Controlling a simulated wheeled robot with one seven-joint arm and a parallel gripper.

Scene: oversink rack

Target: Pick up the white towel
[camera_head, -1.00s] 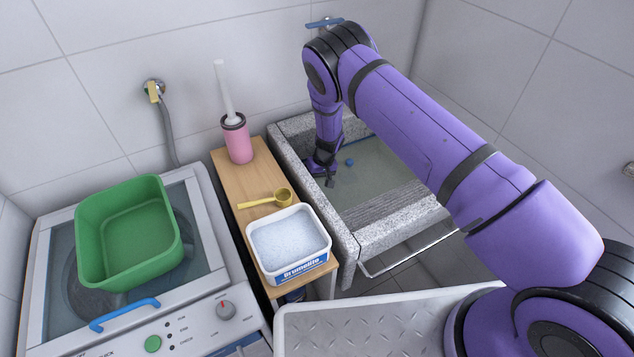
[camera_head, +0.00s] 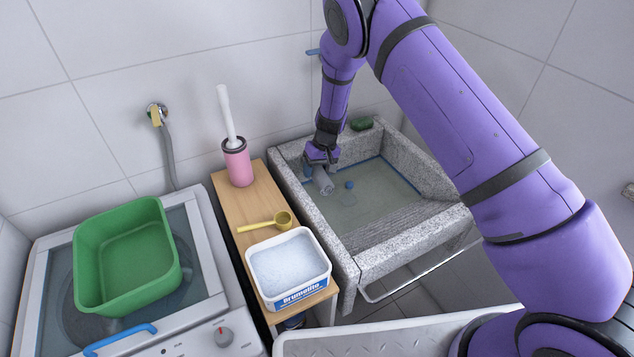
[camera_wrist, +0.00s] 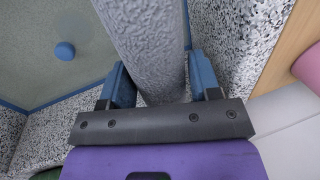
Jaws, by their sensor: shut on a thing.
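The white towel (camera_wrist: 148,40) looks like a light grey, textured roll in the wrist view, running up between the two blue fingers of my gripper (camera_wrist: 160,75). In the head view, my gripper (camera_head: 320,165) is inside the stone sink (camera_head: 352,262), by its left wall. The towel (camera_head: 325,185) hangs tilted below it as a short grey roll. My gripper is shut on the towel. I cannot tell whether the towel's lower end touches the sink floor.
A small blue round thing (camera_head: 349,184) lies in the sink, right of the towel. A green sponge (camera_head: 361,124) sits on the back rim. Left are a wooden stand (camera_head: 233,208), pink brush holder (camera_head: 238,166), yellow scoop (camera_head: 262,225), powder tub (camera_head: 290,294) and green basin (camera_head: 125,255) on the washer.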

